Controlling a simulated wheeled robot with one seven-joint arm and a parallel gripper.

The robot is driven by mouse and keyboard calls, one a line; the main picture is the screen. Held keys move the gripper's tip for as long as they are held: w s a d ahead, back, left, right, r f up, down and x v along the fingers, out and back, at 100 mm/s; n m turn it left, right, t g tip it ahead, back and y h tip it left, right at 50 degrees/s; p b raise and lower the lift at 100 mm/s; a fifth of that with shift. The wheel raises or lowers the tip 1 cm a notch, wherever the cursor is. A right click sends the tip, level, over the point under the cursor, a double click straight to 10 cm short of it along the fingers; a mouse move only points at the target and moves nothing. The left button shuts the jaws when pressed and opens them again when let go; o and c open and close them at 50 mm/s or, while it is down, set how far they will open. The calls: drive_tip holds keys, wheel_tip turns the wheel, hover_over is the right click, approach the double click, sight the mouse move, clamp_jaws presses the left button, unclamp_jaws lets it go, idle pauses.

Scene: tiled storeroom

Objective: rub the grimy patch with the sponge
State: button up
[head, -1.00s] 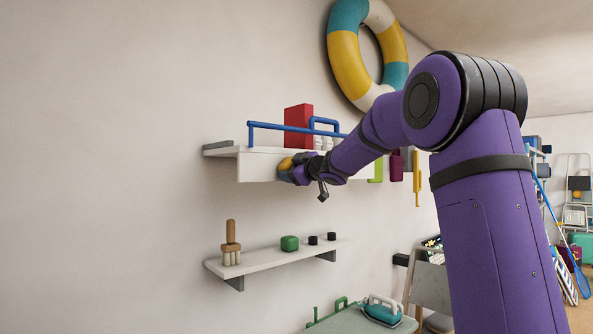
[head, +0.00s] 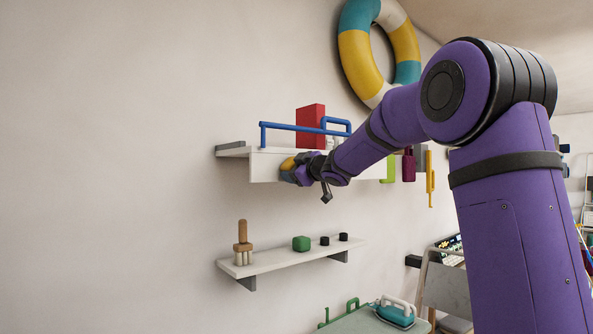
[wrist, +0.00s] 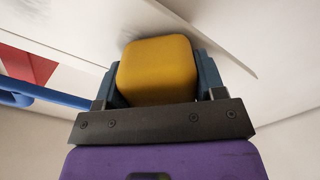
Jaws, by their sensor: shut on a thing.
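The yellow sponge (head: 287,163) is held between the fingers of my gripper (head: 296,168), at the white front panel (head: 263,165) of the upper wall shelf. In the wrist view the sponge (wrist: 157,70) sits squarely between both dark fingers, with its far end against or very close to the white panel (wrist: 60,20). A faint grey smudge, which looks like the grimy patch (wrist: 138,20), shows on the panel just beyond the sponge. Part of it may be hidden behind the sponge. I cannot make out the patch in the head view.
A blue rail (head: 300,128) runs along the upper shelf, with a red box (head: 311,118) behind it. Green, maroon and yellow things hang to the right. A lower shelf (head: 275,263) holds a brush, a green block and black pieces. A life ring (head: 357,62) hangs above.

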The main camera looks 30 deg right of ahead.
drive_tip(key=shift+s+d, duration=0.2)
drive_tip(key=shift+s, duration=0.75)
drive_tip(key=shift+s+d, duration=0.15)
drive_tip(key=shift+s, duration=0.8)
drive_tip(key=shift+s+d, duration=0.2)
drive_tip(key=shift+s, duration=0.75)
drive_tip(key=shift+s, duration=0.1)
drive_tip(key=s, duration=0.2)
drive_tip(key=shift+s+d, duration=0.3)
drive_tip(key=shift+s, duration=0.05)
drive_tip(key=shift+w, duration=0.1)
drive_tip(key=shift+w+a, duration=0.2)
drive_tip(key=shift+w, duration=0.9)
drive_tip(key=shift+w+a, duration=0.25)
drive_tip(key=shift+w, duration=0.8)
drive_tip(key=shift+w+a, duration=0.2)
drive_tip(key=shift+w, duration=0.9)
drive_tip(key=shift+w+a, duration=0.2)
drive_tip(key=shift+w, duration=0.75)
drive_tip(key=shift+d, duration=0.1)
